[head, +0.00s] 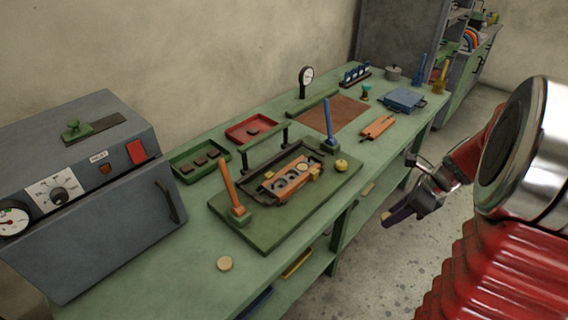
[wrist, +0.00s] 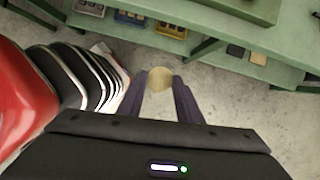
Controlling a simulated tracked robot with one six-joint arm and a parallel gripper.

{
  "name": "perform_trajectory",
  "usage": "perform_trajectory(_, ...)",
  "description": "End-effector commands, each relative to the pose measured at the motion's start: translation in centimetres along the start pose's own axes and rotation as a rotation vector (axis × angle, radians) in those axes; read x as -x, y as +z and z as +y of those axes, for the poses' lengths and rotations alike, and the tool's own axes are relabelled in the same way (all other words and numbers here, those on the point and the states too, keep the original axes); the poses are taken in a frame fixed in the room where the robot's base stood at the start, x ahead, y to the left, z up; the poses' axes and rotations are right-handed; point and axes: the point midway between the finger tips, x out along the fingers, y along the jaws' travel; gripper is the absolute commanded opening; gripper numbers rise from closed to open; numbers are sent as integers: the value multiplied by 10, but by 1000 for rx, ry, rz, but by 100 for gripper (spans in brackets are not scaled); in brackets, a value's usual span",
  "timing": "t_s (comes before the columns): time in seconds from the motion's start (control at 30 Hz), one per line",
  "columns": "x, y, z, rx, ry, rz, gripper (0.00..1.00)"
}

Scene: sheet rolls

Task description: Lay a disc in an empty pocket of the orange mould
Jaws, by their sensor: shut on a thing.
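My gripper (head: 392,216) hangs in front of the bench, over the floor. In the wrist view its dark fingers (wrist: 160,88) are shut on a round tan disc (wrist: 160,77) held at the fingertips. The disc cannot be made out in the head view. The orange mould (head: 272,188) lies in the dark green press frame on the bench, left of my gripper. It has yellow ends and a row of round pockets. The far pocket seems to hold a tan disc (head: 302,167); nearer pockets look dark and empty. Another tan disc (head: 224,263) lies on the bench near its front edge.
A grey oven (head: 95,215) stands at left. A smaller orange piece (head: 378,127) lies farther back. Lower shelves (wrist: 215,45) hold trays.

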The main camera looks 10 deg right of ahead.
Motion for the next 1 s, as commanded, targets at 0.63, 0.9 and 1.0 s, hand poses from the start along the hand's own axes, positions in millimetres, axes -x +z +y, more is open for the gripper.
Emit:
perform_trajectory(0.63,-76,150,26,1313,548,1,11)
perform_trajectory(0.9,-103,204,51,1810,752,1,11)
perform_trajectory(1.0,-112,221,62,1976,822,1,11)
